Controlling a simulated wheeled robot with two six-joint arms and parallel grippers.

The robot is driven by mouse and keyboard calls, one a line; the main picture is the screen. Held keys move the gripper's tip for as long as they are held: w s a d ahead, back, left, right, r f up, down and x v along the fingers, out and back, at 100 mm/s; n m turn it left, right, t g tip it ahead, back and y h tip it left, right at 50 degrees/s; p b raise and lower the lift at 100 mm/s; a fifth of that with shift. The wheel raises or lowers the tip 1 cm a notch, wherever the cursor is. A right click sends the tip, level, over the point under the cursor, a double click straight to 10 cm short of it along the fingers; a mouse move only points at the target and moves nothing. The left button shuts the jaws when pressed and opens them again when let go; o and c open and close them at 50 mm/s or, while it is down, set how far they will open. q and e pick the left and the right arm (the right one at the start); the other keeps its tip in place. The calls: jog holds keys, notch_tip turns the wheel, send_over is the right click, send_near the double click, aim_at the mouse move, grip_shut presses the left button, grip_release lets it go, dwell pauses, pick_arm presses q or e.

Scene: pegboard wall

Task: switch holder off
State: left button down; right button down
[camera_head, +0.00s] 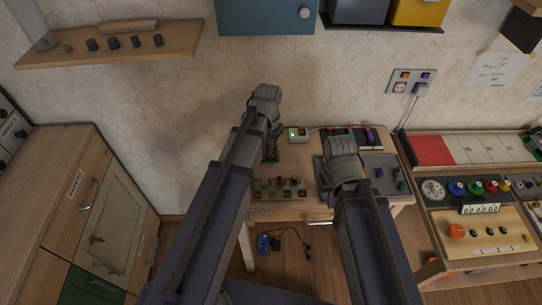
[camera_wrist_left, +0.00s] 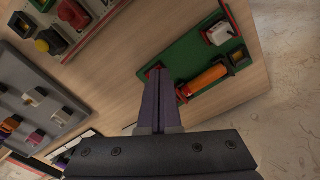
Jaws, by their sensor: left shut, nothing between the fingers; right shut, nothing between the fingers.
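I cannot tell which part is the holder's switch. My left gripper (camera_wrist_left: 160,78) is shut and empty, its tips at the board's near edge; contact is unclear. In the head view, my left gripper (camera_head: 273,132) mostly hides the green board (camera_head: 270,157). My right gripper (camera_head: 343,163) is shut and empty over the table's right side.
A panel with several coloured buttons (camera_head: 279,188) sits at the table's front left. A grey tray (camera_head: 378,163) with small parts is under and beside my right gripper. A small white box (camera_head: 298,134) stands near the wall. A wooden cabinet (camera_head: 75,190) stands left.

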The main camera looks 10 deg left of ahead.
pick_arm(q)
jog(key=shift+f, duration=0.3)
jog(key=shift+r, duration=0.2)
notch_tip(320, 180, up, 7)
jog(key=p, duration=0.6)
jog(key=shift+f+p, duration=0.1)
jog(key=shift+p, duration=0.25)
jog(key=s+d+m+y, duration=0.1)
jog(key=s+d, duration=0.9)
jog(key=s, duration=0.4)
jog(key=shift+s+d, duration=0.2)
jog(key=shift+d, duration=0.05)
